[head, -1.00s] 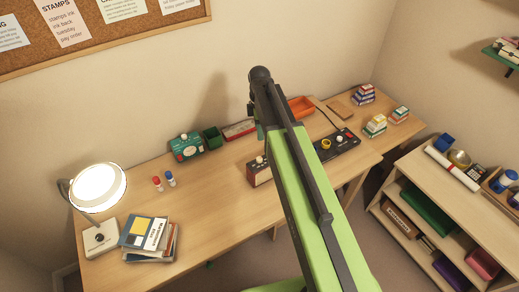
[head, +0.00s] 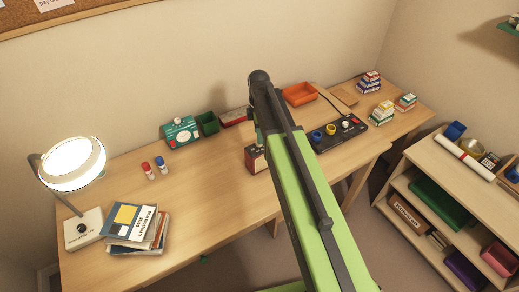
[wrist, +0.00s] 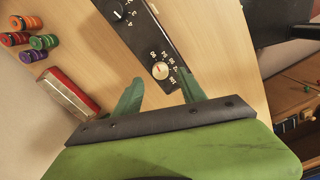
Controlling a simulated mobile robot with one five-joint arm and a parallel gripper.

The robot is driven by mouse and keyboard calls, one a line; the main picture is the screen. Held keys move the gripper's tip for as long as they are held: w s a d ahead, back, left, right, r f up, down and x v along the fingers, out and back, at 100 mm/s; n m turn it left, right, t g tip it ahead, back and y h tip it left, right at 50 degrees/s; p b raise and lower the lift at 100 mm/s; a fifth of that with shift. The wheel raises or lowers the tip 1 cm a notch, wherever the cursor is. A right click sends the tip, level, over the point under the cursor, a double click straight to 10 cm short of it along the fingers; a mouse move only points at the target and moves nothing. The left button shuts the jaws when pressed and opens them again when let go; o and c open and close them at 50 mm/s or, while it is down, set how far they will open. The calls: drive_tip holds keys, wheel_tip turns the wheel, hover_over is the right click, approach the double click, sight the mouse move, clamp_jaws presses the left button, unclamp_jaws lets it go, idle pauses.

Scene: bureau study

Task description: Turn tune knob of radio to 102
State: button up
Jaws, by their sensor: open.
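In the wrist view a long black panel (wrist: 140,38) bears a cream knob (wrist: 160,70) with a red pointer mark and small white numbers around it. The exact reading is too small to tell. A second, black knob (wrist: 118,11) sits further up the panel. My gripper (wrist: 160,92) is open, its two green fingers apart, one on each side of the panel just short of the cream knob. In the head view my arm hides most of my gripper. A dark red box (head: 256,159) stands beside the arm; I cannot tell whether it is the panel's body.
A black device (head: 340,133) with several knobs lies right of my arm, near an orange tray (head: 300,94). A green device (head: 181,131), red and blue bottles, books (head: 137,227) and a lit lamp (head: 74,163) are at left. The desk's left middle is clear.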

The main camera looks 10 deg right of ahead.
wheel_tip(320, 180, down, 4)
drive_tip(key=b, duration=0.2)
drive_tip(key=shift+b, duration=0.3)
drive_tip(key=shift+r, duration=0.1)
clamp_jaws()
drive_tip(key=shift+d, duration=0.2)
drive_tip(key=shift+a, duration=0.15)
